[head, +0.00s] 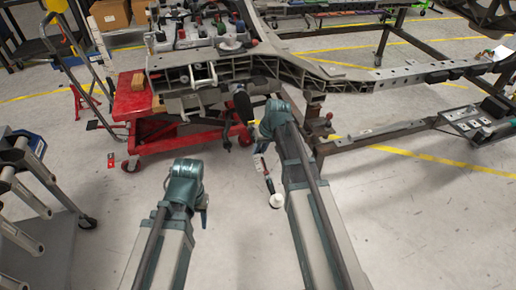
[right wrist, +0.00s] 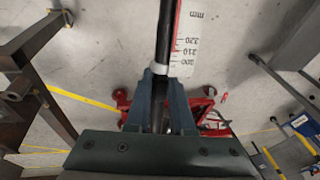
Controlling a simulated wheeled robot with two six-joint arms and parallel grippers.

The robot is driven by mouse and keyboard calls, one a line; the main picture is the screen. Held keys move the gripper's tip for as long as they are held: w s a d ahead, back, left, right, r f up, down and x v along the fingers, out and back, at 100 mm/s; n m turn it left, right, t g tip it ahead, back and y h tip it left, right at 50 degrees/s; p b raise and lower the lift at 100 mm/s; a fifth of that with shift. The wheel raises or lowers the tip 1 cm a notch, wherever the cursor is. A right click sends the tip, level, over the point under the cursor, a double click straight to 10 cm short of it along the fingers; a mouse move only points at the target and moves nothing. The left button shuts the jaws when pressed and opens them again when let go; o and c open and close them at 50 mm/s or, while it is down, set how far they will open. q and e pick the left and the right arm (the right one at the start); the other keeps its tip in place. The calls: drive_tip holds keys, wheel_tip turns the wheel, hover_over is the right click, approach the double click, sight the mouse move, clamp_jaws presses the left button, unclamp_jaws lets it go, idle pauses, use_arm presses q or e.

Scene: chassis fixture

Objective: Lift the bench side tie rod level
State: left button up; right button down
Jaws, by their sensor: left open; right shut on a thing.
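The tie rod, a black rod with a pale ring (right wrist: 163,35), runs up the right wrist view from between the two fingers of my right gripper (right wrist: 162,100). That gripper is shut on it near the ring. In the head view a thick black cylindrical piece (head: 243,106), perhaps part of the rod, shows beside my right wrist, which hides the grip. I cannot tell whether the rod is level. My left gripper (head: 203,203) is open and empty, low over the floor, apart from the rod. The chassis frame (head: 345,73) stands behind both arms.
A white scale marked in mm (right wrist: 187,45) stands beside the rod. A red lift cart (head: 135,97) stands under the frame's left part. A grey rack (head: 35,185) stands at the left. A small white disc (head: 277,200) shows beside my right arm.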

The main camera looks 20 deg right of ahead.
wheel_tip(320, 180, up, 6)
drive_tip(key=g+p, duration=0.2)
drive_tip(key=p, duration=0.3)
drive_tip(key=shift+s+f, duration=0.1)
drive_tip(key=shift+s, duration=0.05)
drive_tip(key=shift+s+r+g+p, duration=0.15)
drive_tip(key=shift+r+g+p, duration=0.4)
drive_tip(key=shift+r+g, duration=0.05)
drive_tip(key=c, duration=0.8)
unclamp_jaws()
drive_tip(key=shift+s, duration=0.15)
drive_tip(key=p+v, duration=1.3)
drive_tip(key=shift+r, duration=0.4)
